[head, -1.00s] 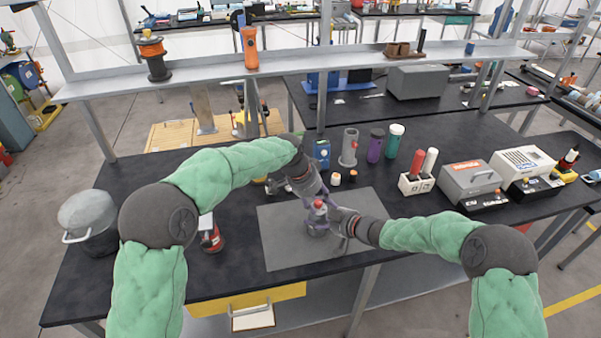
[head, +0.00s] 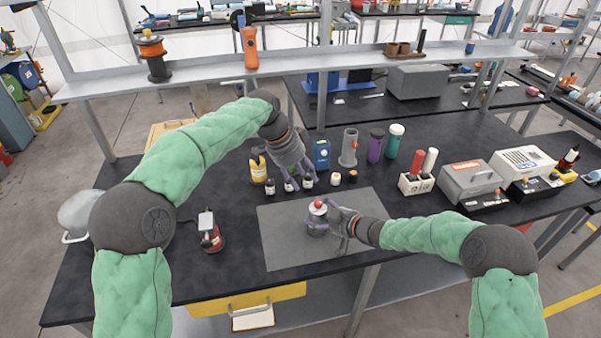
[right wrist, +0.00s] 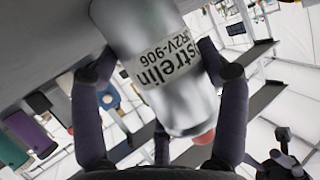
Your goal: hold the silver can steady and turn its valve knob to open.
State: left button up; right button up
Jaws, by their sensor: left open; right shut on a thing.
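The silver can (head: 317,222) stands upright on the grey mat (head: 285,245), with its red valve knob (head: 318,204) on top. My right gripper (head: 332,219) is shut around the can from the right. In the right wrist view the fingers lie along both sides of the can (right wrist: 185,98), which bears a printed label, and the red knob (right wrist: 204,137) shows at its end. My left gripper (head: 298,180) is open and empty, up and to the left of the can, apart from the knob, above small bottles behind the mat. Whether the valve is open cannot be told.
Several small bottles (head: 335,179) and a blue box (head: 322,154) stand behind the mat. A red device (head: 209,235) is left of the mat, and a holder with red and white handles (head: 416,184) is right. The mat's left part is clear.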

jog(key=shift+f, duration=0.1)
pick_arm(q)
jog(key=shift+s+a+r+n, duration=0.15)
jog(key=shift+r+n, duration=0.15)
jog(key=shift+r, duration=0.15)
pick_arm(e)
jog(key=o, duration=1.7)
